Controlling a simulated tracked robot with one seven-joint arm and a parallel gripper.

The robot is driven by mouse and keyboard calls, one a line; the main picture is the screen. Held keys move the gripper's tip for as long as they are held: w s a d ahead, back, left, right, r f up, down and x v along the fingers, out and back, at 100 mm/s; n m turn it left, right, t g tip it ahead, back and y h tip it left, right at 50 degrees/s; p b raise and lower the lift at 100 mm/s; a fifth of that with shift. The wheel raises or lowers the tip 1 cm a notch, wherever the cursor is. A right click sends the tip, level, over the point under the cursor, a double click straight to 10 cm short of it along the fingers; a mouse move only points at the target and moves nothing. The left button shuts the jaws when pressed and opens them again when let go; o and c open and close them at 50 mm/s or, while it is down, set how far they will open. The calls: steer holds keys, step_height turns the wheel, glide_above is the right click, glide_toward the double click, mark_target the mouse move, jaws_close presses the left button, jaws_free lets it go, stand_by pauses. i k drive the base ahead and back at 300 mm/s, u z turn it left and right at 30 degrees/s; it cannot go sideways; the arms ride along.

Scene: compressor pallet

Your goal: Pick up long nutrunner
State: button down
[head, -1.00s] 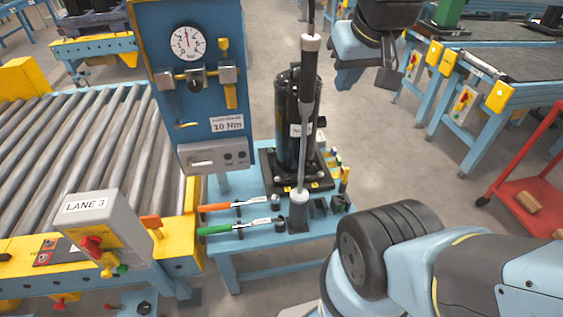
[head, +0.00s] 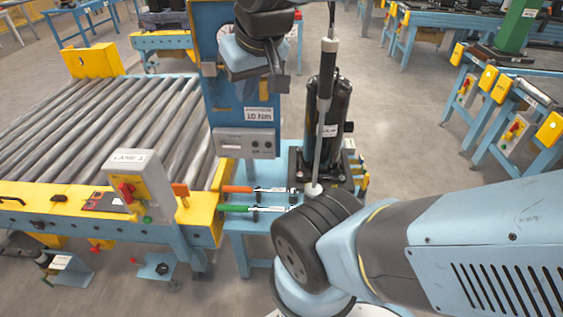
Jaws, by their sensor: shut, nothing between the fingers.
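The blue panel (head: 212,110) with a 10 Nm label stands left of the nutrunner. Orange-handled (head: 238,189) and green-handled (head: 234,208) tools lie on the blue stand. A roller conveyor (head: 110,130) fills the left.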

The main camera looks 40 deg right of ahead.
mark_target(330, 45)
steer(key=u, duration=0.2)
steer(key=k, duration=1.25)
steer(key=z, duration=1)
steer(key=i, duration=1)
steer(key=k, duration=0.7)
steer(key=u, duration=0.05)
